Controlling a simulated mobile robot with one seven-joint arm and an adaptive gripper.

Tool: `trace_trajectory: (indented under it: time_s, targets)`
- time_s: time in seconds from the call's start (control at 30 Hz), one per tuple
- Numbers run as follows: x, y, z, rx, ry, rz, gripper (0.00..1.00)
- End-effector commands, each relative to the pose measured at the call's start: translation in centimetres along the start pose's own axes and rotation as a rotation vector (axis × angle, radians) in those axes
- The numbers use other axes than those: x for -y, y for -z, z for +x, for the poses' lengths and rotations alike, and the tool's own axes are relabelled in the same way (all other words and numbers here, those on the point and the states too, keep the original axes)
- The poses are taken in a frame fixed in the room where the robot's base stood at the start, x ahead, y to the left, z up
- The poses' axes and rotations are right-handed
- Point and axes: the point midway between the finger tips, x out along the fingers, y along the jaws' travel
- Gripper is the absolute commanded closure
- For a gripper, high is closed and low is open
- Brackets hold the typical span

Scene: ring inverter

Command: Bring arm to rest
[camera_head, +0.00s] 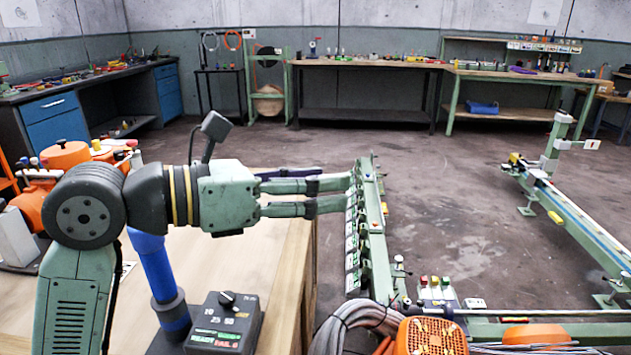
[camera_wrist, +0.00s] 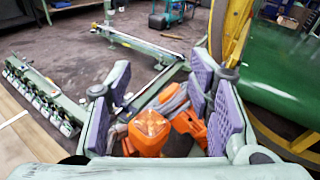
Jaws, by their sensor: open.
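My gripper (camera_head: 345,194) is at the middle of the head view, at the end of my green and orange arm stretched level to the right over the wooden table. Its two green fingers are apart with nothing between them. In the wrist view my gripper (camera_wrist: 160,112) shows purple ribbed pads spread wide, with floor and an orange machine seen beyond through the gap. In the head view the fingertips overlap the green rail; I cannot tell whether they touch it.
A wooden table (camera_head: 270,262) lies under my arm, with a black control box (camera_head: 226,325) at its front. A green rail (camera_head: 373,225) stands right of it. An orange housing (camera_head: 430,337) and grey hoses (camera_head: 360,318) lie at the front. Open floor (camera_head: 450,190) spreads behind.

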Motion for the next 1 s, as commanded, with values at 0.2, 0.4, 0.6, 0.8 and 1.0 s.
trace_trajectory:
  time_s: [0.2, 0.4, 0.6, 0.8, 1.0]
  targets:
    - [0.5, -0.5, -0.1, 0.028, 0.016, 0.003, 0.53]
    - [0.5, -0.5, -0.1, 0.028, 0.015, 0.003, 0.53]
    - [2.6, -2.7, -0.6, 0.136, 0.077, 0.011, 0.53]
    - [10.3, -10.2, -7.2, 0.598, 0.336, -0.005, 0.53]
    - [15.0, -13.5, -21.2, 1.146, 0.642, -0.137, 0.53]
